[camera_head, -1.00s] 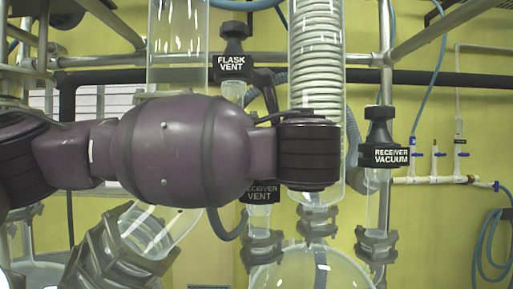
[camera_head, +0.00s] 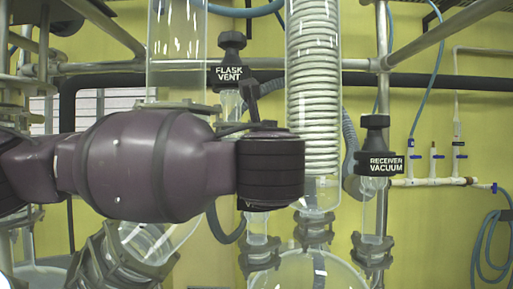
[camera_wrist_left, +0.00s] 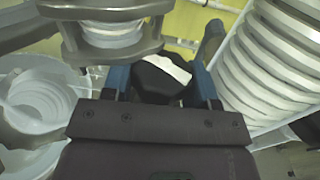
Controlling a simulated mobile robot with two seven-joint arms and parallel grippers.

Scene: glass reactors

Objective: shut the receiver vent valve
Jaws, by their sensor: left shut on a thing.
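The receiver vent valve is mostly hidden behind my left wrist in the head view; a sliver of its label and its glass stem (camera_head: 257,228) show below. In the left wrist view its black knob (camera_wrist_left: 168,72) with a white label patch sits between the blue-grey fingers of my left gripper (camera_wrist_left: 162,84), which is shut on it. In the head view the wrist of my left arm (camera_head: 270,170) covers the fingers. How far the valve is turned cannot be seen. My right gripper is not in view.
The flask vent valve (camera_head: 230,74) stands just above and left of my wrist. The receiver vacuum valve (camera_head: 375,164) is to the right. A coiled glass condenser (camera_head: 314,90) rises close behind my wrist. A round glass vessel (camera_head: 310,272) lies below.

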